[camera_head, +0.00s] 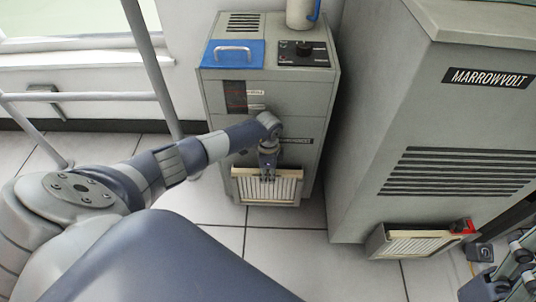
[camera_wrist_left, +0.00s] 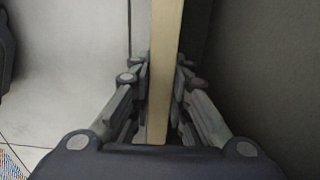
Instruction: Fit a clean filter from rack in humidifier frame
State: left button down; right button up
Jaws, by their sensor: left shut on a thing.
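The humidifier (camera_head: 284,92) is a grey cabinet against the wall. My left gripper (camera_head: 268,174) is shut on the top edge of a cream-edged, pleated filter (camera_head: 267,189) at the low front of the humidifier. In the left wrist view the filter (camera_wrist_left: 166,70) is a pale upright strip between the two fingers. The humidifier's frame is hidden behind the filter and gripper, so I cannot tell how far in the filter sits. My right gripper (camera_head: 513,268) is partly in view at the lower right edge; its fingertips are not clear.
A large grey MARROWVOLT cabinet (camera_head: 440,135) stands to the right. Another pleated filter (camera_head: 415,243) is at its foot, with a red and black item (camera_head: 462,226) at its corner. A blue panel with a handle (camera_head: 235,53) lies on the humidifier. Tiled floor (camera_head: 230,238) is open in front.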

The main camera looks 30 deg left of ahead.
pick_arm(q)
jog(key=shift+f, duration=0.25)
dwell(0.3)
jog(key=c, duration=1.4)
grip_release()
jog(key=shift+c, duration=0.2)
jog(key=shift+o, duration=0.2)
jog(key=o, duration=0.4)
jog(key=shift+c, duration=0.2)
jog(key=shift+o, duration=0.4)
jog(key=shift+a+r, duration=0.1)
jog(key=shift+w+r, duration=0.1)
